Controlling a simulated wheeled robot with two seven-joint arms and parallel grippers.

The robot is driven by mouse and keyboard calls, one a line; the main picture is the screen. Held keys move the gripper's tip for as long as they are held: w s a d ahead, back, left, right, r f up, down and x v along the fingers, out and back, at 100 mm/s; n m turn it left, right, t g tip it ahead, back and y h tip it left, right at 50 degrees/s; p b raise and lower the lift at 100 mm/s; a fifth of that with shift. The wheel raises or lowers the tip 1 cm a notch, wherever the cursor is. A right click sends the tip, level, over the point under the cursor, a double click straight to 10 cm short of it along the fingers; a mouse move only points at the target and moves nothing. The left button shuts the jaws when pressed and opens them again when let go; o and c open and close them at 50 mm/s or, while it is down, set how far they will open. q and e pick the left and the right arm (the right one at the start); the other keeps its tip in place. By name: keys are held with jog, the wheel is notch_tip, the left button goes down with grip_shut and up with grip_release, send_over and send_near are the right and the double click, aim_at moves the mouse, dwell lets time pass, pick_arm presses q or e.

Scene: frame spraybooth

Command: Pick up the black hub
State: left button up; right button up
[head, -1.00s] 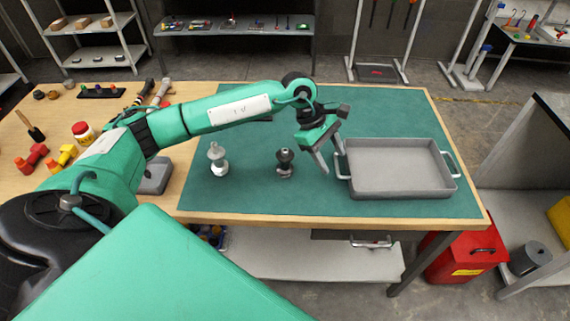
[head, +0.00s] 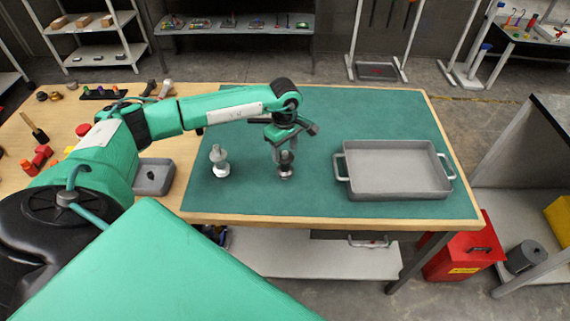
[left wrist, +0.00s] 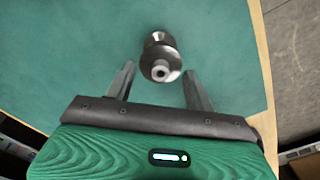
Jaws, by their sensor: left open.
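The black hub (head: 286,168) stands upright on the green mat (head: 310,200), left of the grey tray. In the left wrist view the black hub (left wrist: 160,57) lies just beyond the fingertips, roughly centred between them. My left gripper (head: 285,155) is above the hub, pointing down, and partly covers its top. In the left wrist view my left gripper (left wrist: 157,72) is open with nothing between its fingers. My right gripper does not show.
A grey tray (head: 398,196) with white handles is on the mat at the right. A small grey box (head: 153,177) sits left of the mat. Tools and red parts (head: 42,155) lie on the wooden table top at the left. The mat behind the hubs is clear.

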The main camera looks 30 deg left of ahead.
aim_at(285, 159)
pick_arm(q)
notch_tip(285, 159, down, 5)
jog(key=shift+r+p, duration=0.15)
jog(key=shift+p, duration=0.65)
jog(key=shift+f, duration=0.3)
jog(key=c, duration=0.7)
jog(key=shift+r, duration=0.1)
jog(key=shift+c, duration=0.2)
